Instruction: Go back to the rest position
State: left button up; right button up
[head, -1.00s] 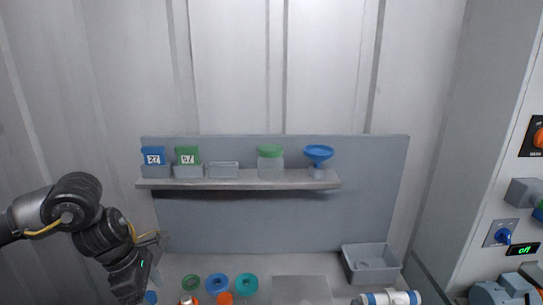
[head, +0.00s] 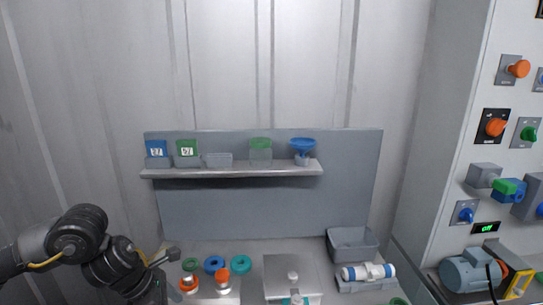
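My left arm comes in from the lower left, bent at black joints. My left gripper (head: 162,270) is low over the left end of the bench, beside the coloured rings. Its fingers are small and partly hidden by the wrist, so I cannot tell if they are open or shut. My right gripper is not in view.
The bench holds a green ring (head: 191,265), a blue ring (head: 214,265), a teal ring (head: 241,265), orange-topped parts (head: 222,276), a grey plate (head: 290,262), a grey bin (head: 352,245) and a white-blue cylinder (head: 368,271). A shelf (head: 235,172) stands behind; a control panel (head: 500,160) is right.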

pick_arm(q)
jog(key=s+d+f+n+t+h, duration=0.25)
jog(key=d+n+t+h, duration=0.35)
jog(key=d+n, duration=1.15)
jog(key=a+f+n+t+y, duration=0.1)
jog(key=n, duration=0.2)
jog(key=s+a+f+n+y, duration=0.1)
jog(key=a+n, duration=0.1)
jog(key=n, duration=0.2)
jog(key=s+a+f+n+t+y, duration=0.1)
jog(key=a+n+y, duration=0.1)
jog(key=n, duration=0.2)
jog(key=shift+f+t, duration=0.25)
jog(key=shift+t, duration=0.05)
jog(key=s+a+f+n+g+y, duration=0.35)
jog(key=s+a+f+n, duration=0.4)
jog(key=s+n, duration=0.25)
jog(key=s+a+f+n+g+y, duration=0.35)
jog(key=s+a+f+n, duration=0.25)
jog(key=s+a+n, duration=0.4)
notch_tip(320, 180, down, 24)
jog(key=d+m+g, duration=0.1)
jog(key=d, duration=0.1)
jog(key=s+a+f+g, duration=0.1)
jog(key=s+a+f, duration=0.2)
jog(key=s+f, duration=1.4)
jog(key=shift+s+f+m, duration=0.35)
jog(key=shift+f, duration=0.1)
